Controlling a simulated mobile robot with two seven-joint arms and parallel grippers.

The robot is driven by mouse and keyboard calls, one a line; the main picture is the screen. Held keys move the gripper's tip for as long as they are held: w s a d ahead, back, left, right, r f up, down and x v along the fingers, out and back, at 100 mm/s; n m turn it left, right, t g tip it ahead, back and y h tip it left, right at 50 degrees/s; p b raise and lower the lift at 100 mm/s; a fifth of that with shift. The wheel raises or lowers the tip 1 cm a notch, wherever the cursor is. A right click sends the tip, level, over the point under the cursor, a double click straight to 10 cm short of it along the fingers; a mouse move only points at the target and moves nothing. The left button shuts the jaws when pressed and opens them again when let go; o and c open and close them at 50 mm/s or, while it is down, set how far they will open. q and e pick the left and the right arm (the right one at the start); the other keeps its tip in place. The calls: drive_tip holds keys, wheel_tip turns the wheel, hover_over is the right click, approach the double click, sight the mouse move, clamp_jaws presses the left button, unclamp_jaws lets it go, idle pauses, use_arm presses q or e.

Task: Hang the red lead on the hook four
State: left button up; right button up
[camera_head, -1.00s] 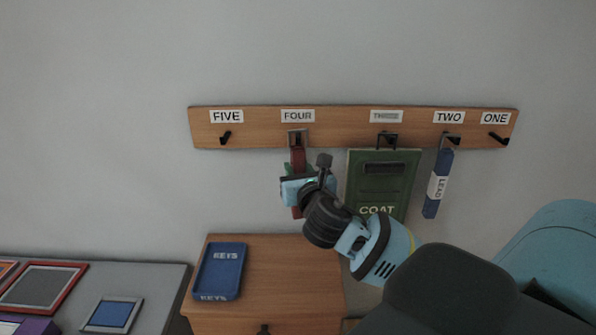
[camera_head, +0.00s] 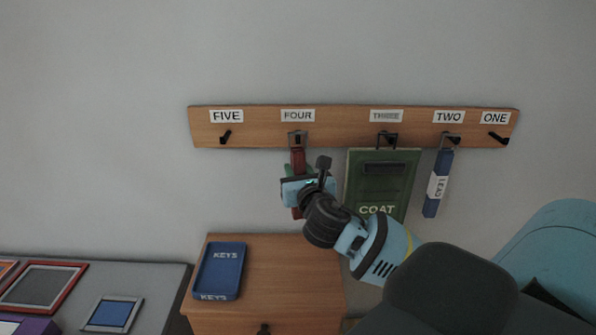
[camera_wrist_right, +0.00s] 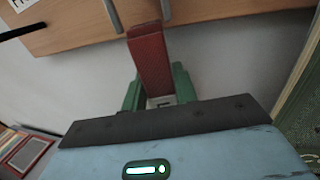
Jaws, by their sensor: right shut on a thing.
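The red lead (camera_head: 298,160) hangs upright below the FOUR label (camera_head: 298,115) on the wooden rack. A grey metal loop at its top (camera_head: 297,135) overlaps hook four; I cannot tell whether the loop sits around the hook. My right gripper (camera_head: 297,177) is shut on the red lead, covering its middle; a bit of its lower end shows below. In the right wrist view the red lead (camera_wrist_right: 150,60) stands between the green fingers (camera_wrist_right: 157,88), with grey loop bars above it. My left gripper is not in view.
Hook five (camera_head: 225,136) is bare, as is hook one (camera_head: 498,137). A green COAT piece (camera_head: 385,165) hangs on hook three, close right of my gripper. A blue lead (camera_head: 433,205) hangs on hook two. A blue KEYS tray (camera_head: 240,272) lies on the wooden cabinet (camera_head: 295,265) below.

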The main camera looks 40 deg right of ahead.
drive_tip(key=o, duration=1.1)
drive_tip(key=shift+c, duration=0.2)
drive_tip(key=v, duration=0.7)
drive_tip(key=shift+s+a, duration=0.2)
drive_tip(key=shift+s, duration=0.15)
